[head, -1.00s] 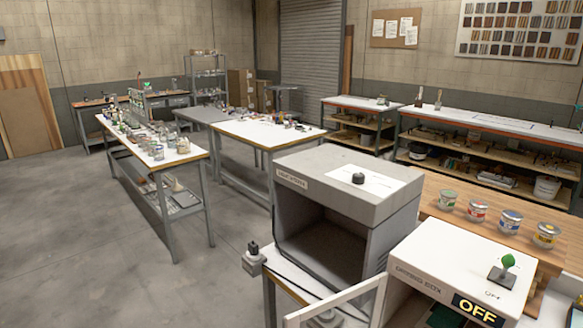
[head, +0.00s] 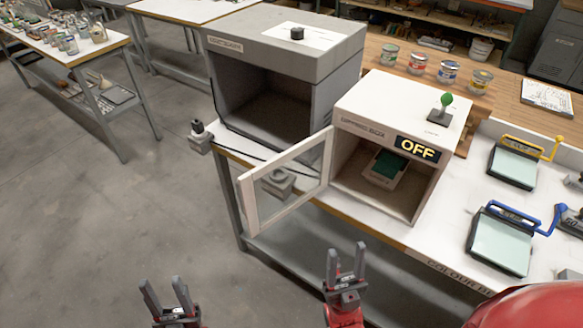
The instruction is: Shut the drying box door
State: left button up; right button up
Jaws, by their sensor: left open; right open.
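The drying box (head: 375,97) is a white box on the bench, with a black "OFF" sign on its front and a green-topped switch on its roof. Its door (head: 252,205), a white frame with a clear pane, stands open, swung out to the left past the bench's front edge. Inside the box is a small white tray with a dark green piece (head: 386,168). My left gripper (head: 165,289) is open and empty over the floor, low and left of the door. My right gripper (head: 346,260) is open and empty, in front of the bench, below and right of the door. Neither touches the door.
A grey light booth (head: 345,50) stands left of the box, close behind the open door. A small grey device (head: 201,137) with a black knob is at the bench's left corner. Two clamp boards (head: 500,238) lie on the right. The floor (head: 110,220) before the bench is clear.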

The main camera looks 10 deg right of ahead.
aim_at(244, 185)
jog(key=i+j+z, duration=0.25)
jog(key=z, duration=0.2)
jog(key=i+j+z, duration=0.2)
jog(key=j+z, duration=0.2)
jog(key=j, duration=0.15)
jog(key=i+j+z, duration=0.15)
jog(key=j+z, duration=0.7)
jog(key=j, duration=0.15)
jog(key=j+z, duration=0.45)
jog(key=k+j+z, duration=0.4)
jog(key=k+j, duration=0.15)
